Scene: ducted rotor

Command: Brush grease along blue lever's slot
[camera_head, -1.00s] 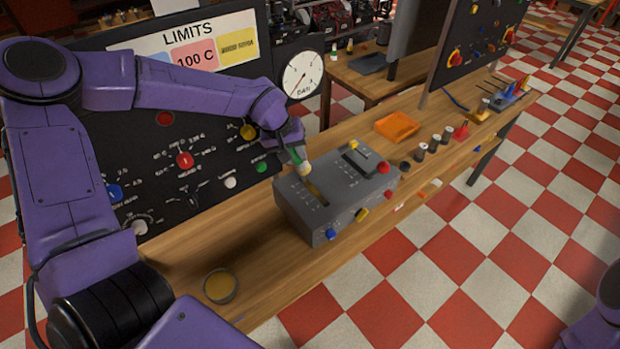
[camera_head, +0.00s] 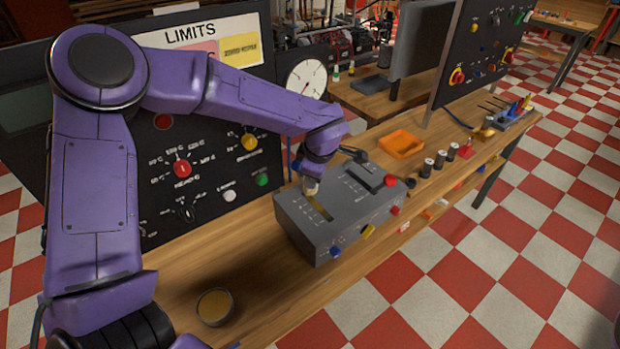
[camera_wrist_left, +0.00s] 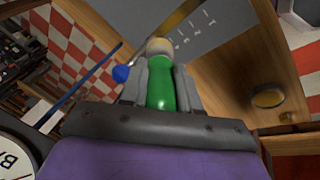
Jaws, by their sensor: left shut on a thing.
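My left gripper (camera_head: 314,178) is shut on a brush, whose green handle (camera_wrist_left: 160,92) shows between the fingers in the left wrist view. The brush's pale tip (camera_head: 311,188) points down at the upper end of a long yellowish slot (camera_head: 318,208) in the top of a grey control box (camera_head: 345,225). Whether the tip touches the slot is hard to tell. A blue ball knob (camera_wrist_left: 121,73) shows beside the brush in the wrist view; the gripper mostly hides that spot in the head view. My right gripper is out of view.
A round pot of yellowish grease (camera_head: 215,307) stands on the wooden bench (camera_head: 265,285) at the front left. A black dial panel (camera_head: 220,150) rises behind. An orange tray (camera_head: 401,143) and several dark cylinders lie right of the box. The box front carries coloured knobs.

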